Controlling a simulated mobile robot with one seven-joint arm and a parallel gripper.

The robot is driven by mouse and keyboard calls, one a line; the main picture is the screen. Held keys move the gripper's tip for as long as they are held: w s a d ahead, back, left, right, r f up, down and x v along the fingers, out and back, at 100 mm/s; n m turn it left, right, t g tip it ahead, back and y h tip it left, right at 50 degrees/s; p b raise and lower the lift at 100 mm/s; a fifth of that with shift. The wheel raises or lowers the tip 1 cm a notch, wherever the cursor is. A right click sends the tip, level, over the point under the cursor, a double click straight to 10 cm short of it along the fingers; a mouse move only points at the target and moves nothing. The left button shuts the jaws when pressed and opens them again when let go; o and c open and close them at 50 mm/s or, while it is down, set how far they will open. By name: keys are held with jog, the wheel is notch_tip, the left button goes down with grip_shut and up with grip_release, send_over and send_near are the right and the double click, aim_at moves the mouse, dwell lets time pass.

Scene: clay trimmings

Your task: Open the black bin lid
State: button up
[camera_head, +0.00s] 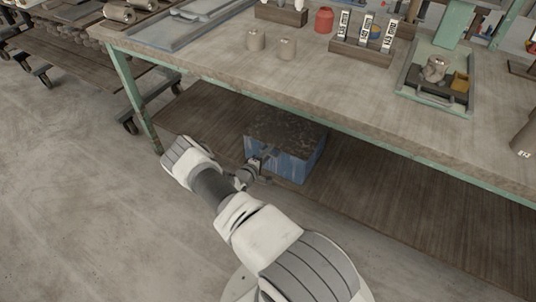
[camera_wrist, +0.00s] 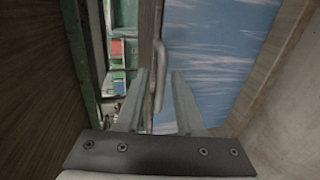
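The bin (camera_head: 298,166) is a blue box on the wooden lower shelf under the workbench. Its dark, worn lid (camera_head: 285,131) lies flat and closed on top. My gripper (camera_head: 264,158) is at the bin's front, near the lid's front edge. In the wrist view the bin's blue wall (camera_wrist: 215,60) fills the right side. A curved grey metal handle (camera_wrist: 160,60) stands between the two fingertips. My gripper (camera_wrist: 159,76) is open there, with a gap visible between the fingers. Whether either finger touches the handle, I cannot tell.
The workbench top (camera_head: 230,75) overhangs the bin, with its green edge close above the lid. The lower shelf (camera_head: 400,215) is clear right of the bin. A green table leg (camera_head: 136,100) stands to the left. Several pots and trays sit on the bench.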

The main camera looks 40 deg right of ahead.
grip_shut()
dwell(1.2)
